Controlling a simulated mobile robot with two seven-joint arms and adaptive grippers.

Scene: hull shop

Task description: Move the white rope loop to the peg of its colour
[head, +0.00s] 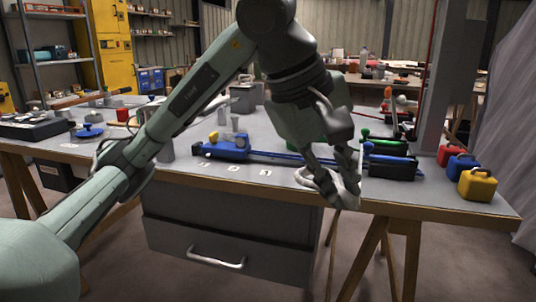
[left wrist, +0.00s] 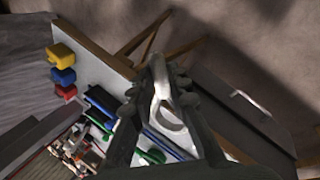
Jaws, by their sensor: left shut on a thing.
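The white rope loop (head: 306,179) is at the front edge of the workbench. My left gripper (head: 346,190) is shut on it from above, and the fingers hide part of it. In the left wrist view the loop (left wrist: 172,118) hangs between the fingers of the gripper (left wrist: 160,72), a long oval pinched at one end. I cannot tell whether it still touches the bench. A white-tipped post (head: 401,99) and an orange-tipped one (head: 388,92) stand at the back right. I cannot tell whether these are the pegs. My right gripper is not in view.
A long blue clamp (head: 285,156) lies behind the loop. Black blocks with blue and green parts (head: 390,166) stand right of the gripper. Red, blue and yellow canisters (head: 478,184) line the right end. A grey column (head: 441,75) rises behind them. Small white labels (head: 234,169) lie along the front.

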